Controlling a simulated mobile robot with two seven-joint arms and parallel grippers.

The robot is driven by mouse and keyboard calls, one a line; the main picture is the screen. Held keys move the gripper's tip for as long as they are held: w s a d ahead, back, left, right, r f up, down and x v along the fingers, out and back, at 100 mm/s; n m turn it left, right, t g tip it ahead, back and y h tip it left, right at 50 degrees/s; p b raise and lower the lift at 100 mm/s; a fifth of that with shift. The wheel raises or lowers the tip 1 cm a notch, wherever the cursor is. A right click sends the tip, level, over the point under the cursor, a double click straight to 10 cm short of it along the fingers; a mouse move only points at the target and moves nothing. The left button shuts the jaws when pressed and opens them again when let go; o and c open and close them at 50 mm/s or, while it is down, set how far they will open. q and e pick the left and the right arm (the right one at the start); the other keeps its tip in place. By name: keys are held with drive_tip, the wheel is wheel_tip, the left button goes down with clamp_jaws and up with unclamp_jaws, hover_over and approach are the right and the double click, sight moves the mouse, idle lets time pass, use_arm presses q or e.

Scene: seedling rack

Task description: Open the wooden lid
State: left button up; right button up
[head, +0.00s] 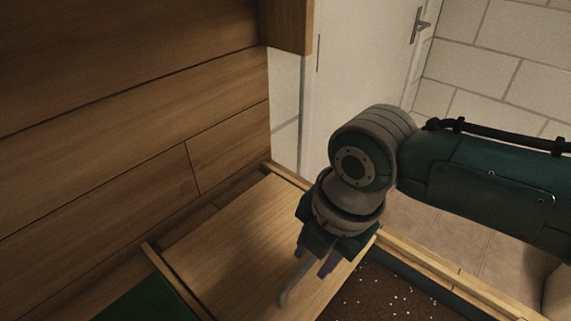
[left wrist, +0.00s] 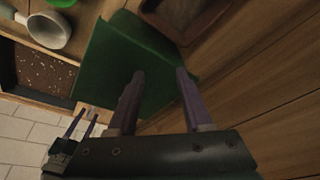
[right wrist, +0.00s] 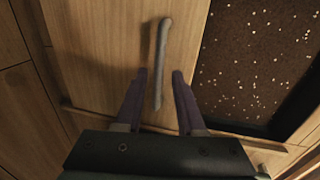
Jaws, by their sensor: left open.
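The wooden lid (head: 235,240) is a flat light-brown panel, lying shut beside a soil-filled bed. A grey bar handle (head: 294,286) is on it; the handle also shows in the right wrist view (right wrist: 161,60). My right gripper (head: 315,263) is over the lid with its purple fingers apart. In the right wrist view (right wrist: 159,74) the handle's lower end lies between the open fingers, with gaps at both sides; whether the fingers reach its height is unclear. My left gripper (left wrist: 160,73) is open and empty above a green panel (left wrist: 118,62), outside the head view.
Dark soil with white specks (head: 385,293) fills the bed right of the lid. A wooden plank wall (head: 120,130) rises along the lid's left.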

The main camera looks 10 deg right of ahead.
drive_tip(key=shift+o, duration=0.2)
drive_tip(key=shift+r, duration=0.2)
use_arm(q)
wheel_tip(320, 180, up, 2)
drive_tip(key=p, duration=0.2)
drive_tip(key=shift+r+p, duration=0.25)
drive_tip(key=shift+p, duration=0.05)
use_arm(e)
wheel_tip(320, 180, up, 9)
drive_tip(key=s+d, duration=0.1)
drive_tip(key=shift+s+r, duration=0.2)
drive_tip(key=shift+s, duration=0.05)
